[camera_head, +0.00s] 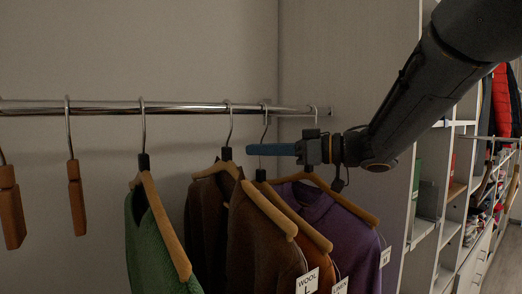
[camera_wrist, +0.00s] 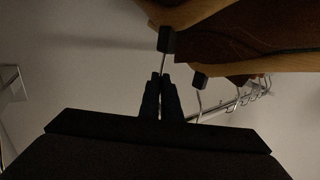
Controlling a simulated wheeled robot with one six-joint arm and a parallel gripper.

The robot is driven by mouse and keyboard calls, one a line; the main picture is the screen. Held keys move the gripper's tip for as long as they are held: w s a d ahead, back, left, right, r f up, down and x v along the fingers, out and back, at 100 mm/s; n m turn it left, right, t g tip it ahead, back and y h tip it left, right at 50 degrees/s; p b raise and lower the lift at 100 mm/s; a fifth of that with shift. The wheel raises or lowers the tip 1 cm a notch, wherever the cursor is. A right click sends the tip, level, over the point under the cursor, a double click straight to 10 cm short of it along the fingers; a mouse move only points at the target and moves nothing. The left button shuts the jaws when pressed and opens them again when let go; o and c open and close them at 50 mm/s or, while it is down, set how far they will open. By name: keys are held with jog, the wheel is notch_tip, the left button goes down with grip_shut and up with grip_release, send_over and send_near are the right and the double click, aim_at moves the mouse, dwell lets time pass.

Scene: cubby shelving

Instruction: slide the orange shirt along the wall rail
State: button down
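The orange shirt (camera_head: 291,205) hangs on a wooden hanger between a brown shirt (camera_head: 256,250) and a purple shirt (camera_head: 325,220), mostly hidden by the brown one. Its metal hook (camera_head: 265,128) goes up to the wall rail (camera_head: 185,107). My gripper (camera_head: 250,149) reaches in from the right, its blue fingers level across this hook just above the hanger's black neck (camera_head: 261,175). In the wrist view my fingers (camera_wrist: 161,78) are close together with a hook wire (camera_wrist: 163,62) running in between them. They look shut on it; the contact itself is hidden.
A green shirt (camera_head: 153,240) hangs further left, with a clear stretch of rail before the brown shirt. Empty wooden hangers (camera_head: 75,200) hang at the far left. A side panel (camera_head: 345,75) closes the rail's right end; shelving (camera_head: 435,215) stands beyond it.

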jog(key=w+d+p, duration=0.2)
jog(key=w+d, duration=0.1)
jog(key=d, duration=0.2)
jog(key=shift+w, duration=0.2)
dwell(0.4)
jog(key=shift+r+p, duration=0.1)
jog(key=shift+p, duration=0.55)
jog(key=c, duration=1.9)
grip_release()
